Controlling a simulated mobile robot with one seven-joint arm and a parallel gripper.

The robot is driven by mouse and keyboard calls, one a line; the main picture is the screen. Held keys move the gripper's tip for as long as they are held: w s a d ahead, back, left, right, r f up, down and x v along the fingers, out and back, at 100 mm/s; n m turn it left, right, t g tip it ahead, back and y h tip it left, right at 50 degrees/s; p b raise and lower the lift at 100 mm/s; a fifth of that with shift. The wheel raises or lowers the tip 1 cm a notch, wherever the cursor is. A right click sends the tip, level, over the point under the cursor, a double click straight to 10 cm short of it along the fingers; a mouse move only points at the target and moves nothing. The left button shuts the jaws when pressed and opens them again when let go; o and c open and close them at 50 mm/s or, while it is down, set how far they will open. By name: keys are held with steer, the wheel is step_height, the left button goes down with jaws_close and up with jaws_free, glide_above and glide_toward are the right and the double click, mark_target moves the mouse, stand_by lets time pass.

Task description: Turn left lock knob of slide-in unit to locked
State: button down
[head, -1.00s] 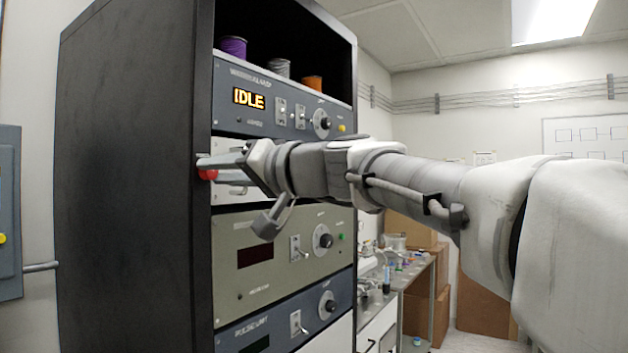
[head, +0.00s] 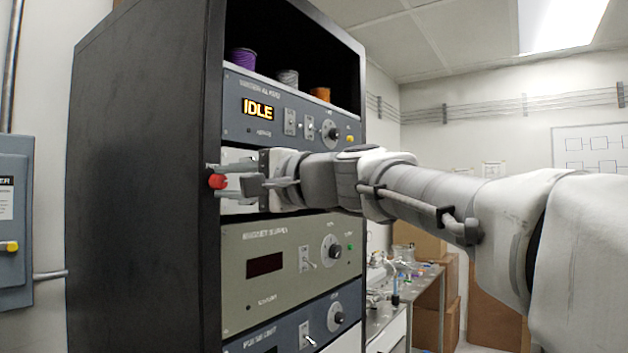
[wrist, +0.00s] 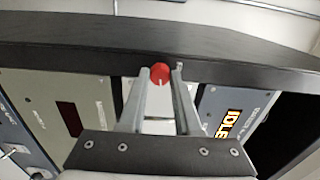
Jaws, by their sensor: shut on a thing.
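The left lock knob (head: 217,181) is red and sits at the left edge of the white slide-in unit (head: 238,156), by the rack's front left post. In the wrist view the red knob (wrist: 159,73) lies between my two fingertips, with a small white mark on its face. My gripper (head: 222,180) reaches in from the right and is shut on the knob, a finger on each side. In the wrist view my gripper (wrist: 161,72) shows both fingers along the knob's sides. My gripper and wrist hide most of the slide-in unit's front.
Above is a panel with an IDLE display (head: 258,109), toggles and a knob. Below is a greenish panel (head: 262,235) with a toggle switch. Spools (head: 243,60) stand on the top shelf. A grey wall box (head: 14,222) is at the left.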

steer(key=shift+m, duration=1.1)
steer(key=c, duration=0.6)
jaws_free()
steer(key=b+v, duration=0.2)
steer(key=v, duration=1.5)
steer(key=shift+d, duration=0.2)
steer(key=shift+s+f, duration=0.1)
